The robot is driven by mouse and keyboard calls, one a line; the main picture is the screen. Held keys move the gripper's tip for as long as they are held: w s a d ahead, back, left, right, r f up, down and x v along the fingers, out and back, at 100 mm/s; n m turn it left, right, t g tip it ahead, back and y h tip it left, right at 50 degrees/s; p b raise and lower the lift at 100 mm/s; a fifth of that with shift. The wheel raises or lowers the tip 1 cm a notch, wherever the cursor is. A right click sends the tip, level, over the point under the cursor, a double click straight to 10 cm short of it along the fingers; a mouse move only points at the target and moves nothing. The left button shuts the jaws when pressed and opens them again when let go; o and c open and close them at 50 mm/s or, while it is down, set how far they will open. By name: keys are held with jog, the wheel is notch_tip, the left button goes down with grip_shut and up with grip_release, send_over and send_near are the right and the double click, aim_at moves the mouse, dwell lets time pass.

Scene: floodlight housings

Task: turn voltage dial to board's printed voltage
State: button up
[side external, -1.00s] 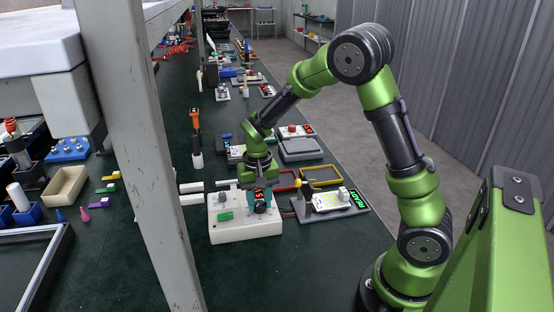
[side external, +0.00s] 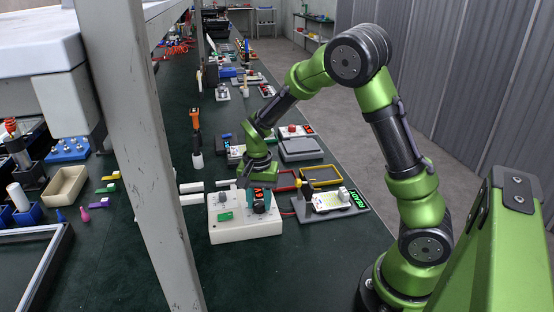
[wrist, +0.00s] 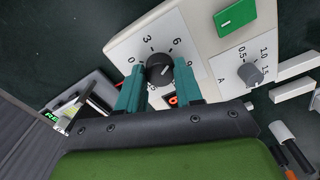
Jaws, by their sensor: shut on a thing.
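A cream power supply box (side external: 245,226) stands on the dark green bench. Its black voltage dial (wrist: 159,69) has a printed scale with 0, 3 and 6 readable in the wrist view; the rest of the scale is partly hidden. My gripper (wrist: 160,72) points down at the box, its teal fingers shut on the dial's two sides. A red display (wrist: 174,99) is partly hidden behind a finger. The white board (side external: 328,201) lies on a grey stand right of the box, beside a green READY sign (side external: 357,199). The board's printed voltage is too small to read.
A green switch (wrist: 236,15) and a grey current knob (wrist: 250,74) marked A sit on the same panel. White bars (side external: 191,193) lie just left of the box. Yellow and red trays (side external: 321,175) lie behind the stand. A grey post (side external: 150,160) stands at left.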

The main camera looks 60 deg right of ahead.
aim_at(258, 203)
jog(key=o, duration=1)
jog(key=shift+o, duration=0.2)
notch_tip(258, 203, up, 17)
jog(key=s+a+r+n+t+y, duration=0.1)
jog(key=s+a+n+t, duration=0.2)
jog(key=s, duration=0.4)
jog(key=s+a+n+t+y, duration=0.1)
jog(key=s+a+n+t, duration=0.3)
jog(key=s+a+n, duration=0.1)
jog(key=s+n, duration=0.1)
jog(key=s, duration=0.1)
jog(key=shift+s+a+r, duration=0.2)
jog(key=shift+s+r, duration=0.15)
jog(key=shift+r, duration=0.05)
